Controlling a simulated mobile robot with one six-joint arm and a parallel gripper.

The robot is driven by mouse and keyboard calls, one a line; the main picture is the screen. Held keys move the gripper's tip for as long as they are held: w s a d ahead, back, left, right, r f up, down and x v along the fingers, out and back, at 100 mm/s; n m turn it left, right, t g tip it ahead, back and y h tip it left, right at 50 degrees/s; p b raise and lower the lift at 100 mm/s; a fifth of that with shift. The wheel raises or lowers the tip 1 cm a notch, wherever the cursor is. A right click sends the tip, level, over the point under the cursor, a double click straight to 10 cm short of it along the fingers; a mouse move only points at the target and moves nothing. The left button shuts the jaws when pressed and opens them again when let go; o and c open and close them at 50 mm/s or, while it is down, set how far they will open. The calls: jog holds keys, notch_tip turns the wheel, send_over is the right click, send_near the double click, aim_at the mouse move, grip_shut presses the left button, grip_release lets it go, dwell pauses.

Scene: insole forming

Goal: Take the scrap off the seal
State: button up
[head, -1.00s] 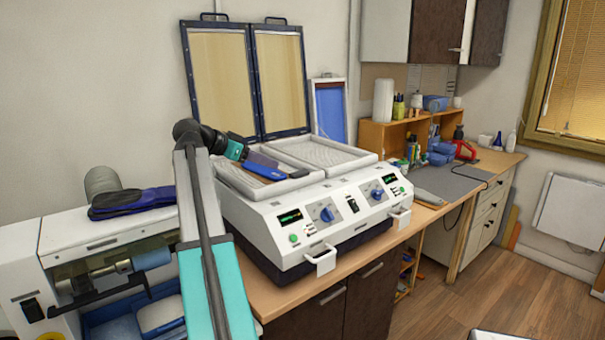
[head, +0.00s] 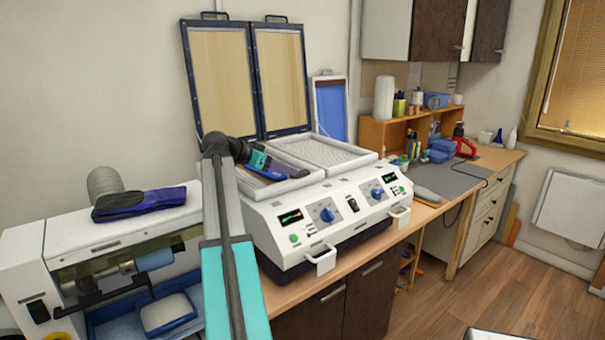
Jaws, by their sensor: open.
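The forming machine (head: 330,228) is white, with two open beds on top. The left bed's pale rim (head: 299,184) is partly hidden by my arm and gripper. The right bed's rim (head: 361,158) is in plain view around a grey, textured surface. My gripper (head: 277,172) is open, low over the left bed; its fingertips are small and hard to make out. Blue shows at the gripper, and I cannot tell whether all of it is gripper. I cannot pick out the scrap on either rim, nor tell whether the gripper touches the bed.
Two framed lids (head: 250,85) stand raised behind the beds. A grinder (head: 75,250) with a dark blue object (head: 140,203) on top stands at left. A cluttered workbench (head: 450,178) with a small shelf lies at right.

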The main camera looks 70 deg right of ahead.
aim_at(300, 173)
jog(key=shift+p+x, duration=1)
jog(key=shift+x, duration=0.2)
jog(key=shift+p+x, duration=0.5)
jog(key=shift+x, duration=0.9)
jog(key=c, duration=1.1)
